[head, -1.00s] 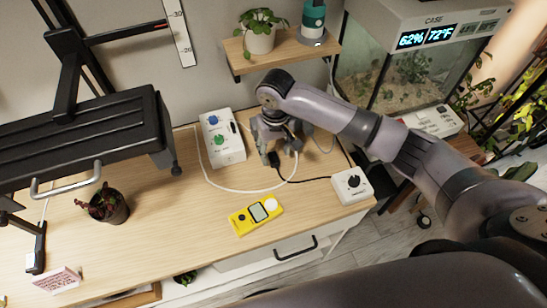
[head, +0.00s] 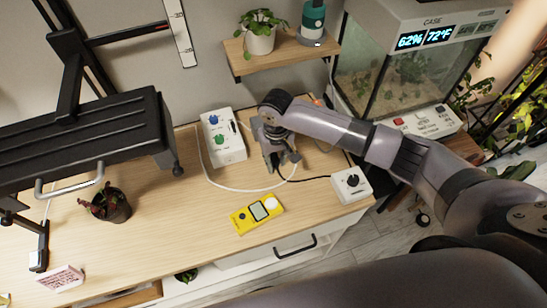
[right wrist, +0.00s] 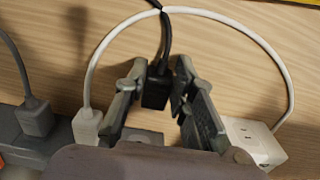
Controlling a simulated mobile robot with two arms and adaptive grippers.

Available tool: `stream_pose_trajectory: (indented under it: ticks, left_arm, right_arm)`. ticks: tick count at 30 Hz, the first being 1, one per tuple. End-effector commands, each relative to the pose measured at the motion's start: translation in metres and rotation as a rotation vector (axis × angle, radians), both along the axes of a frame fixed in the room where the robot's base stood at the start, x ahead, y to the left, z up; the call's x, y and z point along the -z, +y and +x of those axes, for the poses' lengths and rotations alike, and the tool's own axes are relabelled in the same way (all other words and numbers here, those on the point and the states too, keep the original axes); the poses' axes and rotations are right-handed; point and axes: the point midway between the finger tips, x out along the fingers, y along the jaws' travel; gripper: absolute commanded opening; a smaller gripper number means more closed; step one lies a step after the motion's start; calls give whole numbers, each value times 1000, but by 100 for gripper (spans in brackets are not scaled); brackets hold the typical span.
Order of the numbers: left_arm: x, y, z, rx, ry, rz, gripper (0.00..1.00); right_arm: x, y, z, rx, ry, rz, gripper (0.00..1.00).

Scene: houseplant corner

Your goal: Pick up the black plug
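The black plug (right wrist: 156,88) sits between the fingers of my right gripper (right wrist: 158,72) in the right wrist view. The pads lie along both its sides and look to be touching it. Its black cord (right wrist: 164,38) runs away from the fingertips. In the head view my right gripper (head: 281,167) is low over the wooden desk, and its fingers hide most of the plug. The black cord (head: 310,179) leads from there to a white box with a black knob (head: 351,185). My left gripper is not in view.
A grey power strip (right wrist: 30,150) with a grey plug (right wrist: 35,117) and a white plug (right wrist: 87,126) is close by. A white socket block (right wrist: 254,138) is right of the fingers. A white cord (head: 240,190) loops around. A yellow meter (head: 257,214) lies in front; a two-knob box (head: 222,137) stands left.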

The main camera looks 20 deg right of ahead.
Motion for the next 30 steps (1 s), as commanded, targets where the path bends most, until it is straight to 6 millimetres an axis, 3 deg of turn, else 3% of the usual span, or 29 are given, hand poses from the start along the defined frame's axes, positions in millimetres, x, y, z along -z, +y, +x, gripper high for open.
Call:
stream_pose_trajectory:
  ticks: [10, 23, 30]
  left_arm:
    - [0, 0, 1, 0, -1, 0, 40]
    - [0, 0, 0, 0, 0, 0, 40]
    - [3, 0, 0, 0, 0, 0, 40]
  right_arm:
    - [0, 0, 0, 0, 0, 0, 0]
    - [-5, 0, 1, 0, -1, 1, 0]
    - [-38, 1, 2, -2, -5, 3, 0]
